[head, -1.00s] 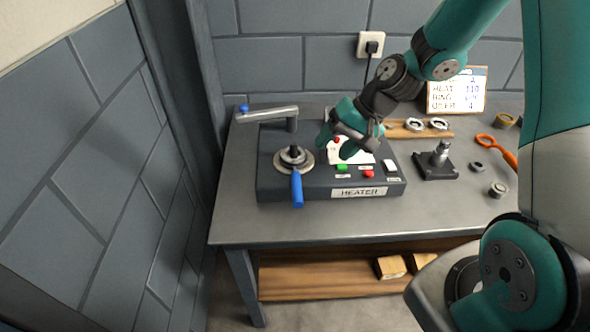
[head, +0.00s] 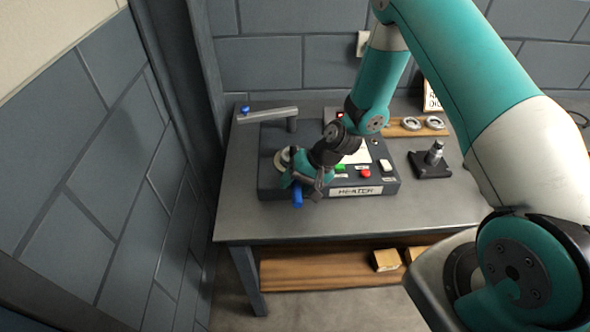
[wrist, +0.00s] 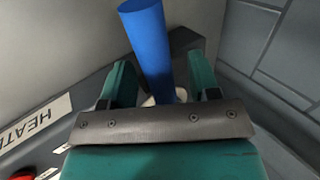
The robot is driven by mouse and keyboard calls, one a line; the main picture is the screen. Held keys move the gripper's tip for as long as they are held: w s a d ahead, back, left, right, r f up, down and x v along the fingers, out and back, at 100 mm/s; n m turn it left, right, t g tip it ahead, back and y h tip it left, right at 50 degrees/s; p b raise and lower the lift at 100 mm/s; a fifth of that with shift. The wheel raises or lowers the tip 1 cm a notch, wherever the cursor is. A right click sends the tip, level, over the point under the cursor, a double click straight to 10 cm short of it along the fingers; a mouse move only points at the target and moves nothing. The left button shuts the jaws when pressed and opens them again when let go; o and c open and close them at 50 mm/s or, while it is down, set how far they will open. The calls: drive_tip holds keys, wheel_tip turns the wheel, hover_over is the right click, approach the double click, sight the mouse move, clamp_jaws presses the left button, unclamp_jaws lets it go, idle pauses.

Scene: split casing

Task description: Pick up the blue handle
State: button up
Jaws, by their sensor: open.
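The blue handle (head: 297,197) sticks out at the front left of the dark heater box, and its upper part is hidden behind my gripper in the head view. My gripper (head: 297,181) is over the handle's base. In the wrist view the blue handle (wrist: 148,45) runs between the two teal fingers of my gripper (wrist: 162,85). The fingers are open, with a gap on both sides of the handle. I cannot tell whether either finger touches it.
The heater (head: 350,191) stands on a grey table (head: 400,215). A swing arm with a blue knob (head: 244,110) is at its back left. Green and red buttons (head: 365,173) are right of my gripper. A post on a dark base (head: 432,165) stands further right.

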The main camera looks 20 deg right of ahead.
drive_tip(key=shift+a+f, duration=0.1)
drive_tip(key=shift+f, duration=0.15)
clamp_jaws()
drive_tip(key=shift+w+r, duration=0.1)
drive_tip(key=shift+r, duration=0.1)
drive_tip(key=shift+r, duration=0.5)
wheel_tip(320, 180, up, 18)
drive_tip(key=b, duration=0.9)
hover_over(296, 181)
wheel_tip(296, 181, down, 7)
drive_tip(key=shift+f, duration=0.2)
